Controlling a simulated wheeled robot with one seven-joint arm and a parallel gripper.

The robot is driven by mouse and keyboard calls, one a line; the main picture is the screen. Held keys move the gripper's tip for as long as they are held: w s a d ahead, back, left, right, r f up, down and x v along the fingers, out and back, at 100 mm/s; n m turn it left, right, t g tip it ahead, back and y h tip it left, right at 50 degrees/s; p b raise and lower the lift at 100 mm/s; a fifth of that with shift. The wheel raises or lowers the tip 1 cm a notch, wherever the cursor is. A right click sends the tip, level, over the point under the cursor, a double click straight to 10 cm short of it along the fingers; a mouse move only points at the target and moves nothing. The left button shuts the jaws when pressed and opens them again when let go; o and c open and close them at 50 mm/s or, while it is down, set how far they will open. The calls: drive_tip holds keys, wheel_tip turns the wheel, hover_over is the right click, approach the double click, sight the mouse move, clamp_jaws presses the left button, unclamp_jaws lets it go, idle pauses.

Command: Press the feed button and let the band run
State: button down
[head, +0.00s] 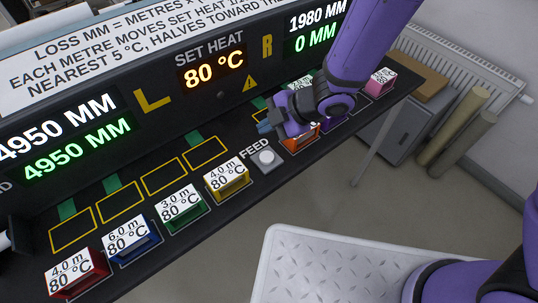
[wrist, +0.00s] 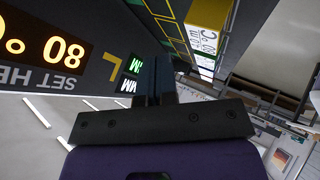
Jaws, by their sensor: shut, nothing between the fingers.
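The feed button (head: 267,157) is a round pale button on a grey plate beside the word FEED, in the middle of the dark console. My gripper (head: 264,127) is shut and empty. In the head view its tips appear just above the button, over the console and apart from it. The wrist view shows the closed dark fingers (wrist: 155,80), but I cannot make out the button there. The left display (head: 75,140) reads 4950 MM in white and 4950 MM in green. The right display (head: 316,32) reads 1980 MM and 0 MM. I cannot clearly identify the band.
The set heat display (head: 212,73) reads 80 °C. A row of labelled coloured blocks lines the console's front, including red (head: 76,273), blue (head: 131,240), green (head: 181,210), yellow (head: 228,180) and pink (head: 379,82). Empty yellow-outlined slots (head: 164,177) lie behind them. A radiator (head: 470,65) stands at right.

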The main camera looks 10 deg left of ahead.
sight(267, 158)
drive_tip(key=shift+f, duration=0.1)
drive_tip(key=shift+f, duration=4.3)
drive_tip(key=shift+f, duration=0.15)
drive_tip(key=shift+f, duration=0.25)
drive_tip(key=shift+f, duration=0.5)
drive_tip(key=shift+r, duration=0.95)
drive_tip(key=shift+r, duration=2.5)
